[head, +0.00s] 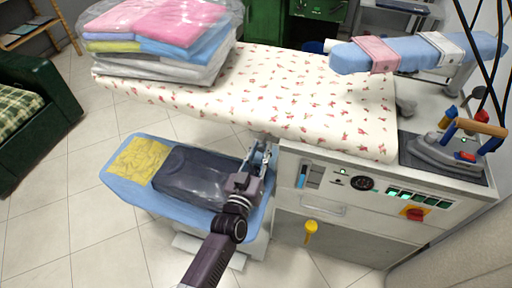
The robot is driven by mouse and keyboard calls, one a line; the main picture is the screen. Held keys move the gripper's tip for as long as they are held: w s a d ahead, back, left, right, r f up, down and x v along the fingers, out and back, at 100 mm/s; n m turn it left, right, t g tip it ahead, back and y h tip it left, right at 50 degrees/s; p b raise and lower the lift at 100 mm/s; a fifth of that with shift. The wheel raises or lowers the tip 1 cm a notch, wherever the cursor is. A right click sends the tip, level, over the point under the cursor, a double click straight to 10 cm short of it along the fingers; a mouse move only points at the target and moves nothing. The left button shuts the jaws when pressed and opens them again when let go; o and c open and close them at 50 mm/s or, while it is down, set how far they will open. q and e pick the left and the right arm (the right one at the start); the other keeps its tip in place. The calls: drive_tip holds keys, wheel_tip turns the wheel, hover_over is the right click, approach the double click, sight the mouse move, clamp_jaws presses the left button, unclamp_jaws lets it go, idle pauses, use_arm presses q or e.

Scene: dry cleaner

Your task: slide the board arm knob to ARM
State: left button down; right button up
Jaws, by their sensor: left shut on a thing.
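My left gripper (264,153) reaches up from the bottom to the left edge of the white ironing-station cabinet (330,215). Its fingers are shut on a small part there, which they mostly hide. It seems to be the board arm knob, but no ARM label is readable. The board arm (355,58) is a narrow light-blue padded board with pink and white cloths over it, at the upper right. My right gripper is not in view.
The floral ironing board (285,95) carries bagged folded laundry (165,40). An iron (455,140) rests at the right. The front panel has a blue-marked slot (302,175), a gauge (363,183) and a red switch (414,214). A lower blue board (130,185) lies left of my gripper.

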use_arm(q)
drive_tip(key=shift+d, duration=0.15)
drive_tip(key=c, duration=1.7)
unclamp_jaws()
drive_tip(key=shift+a, duration=0.35)
drive_tip(key=shift+d, duration=0.1)
drive_tip(key=v, duration=1.2)
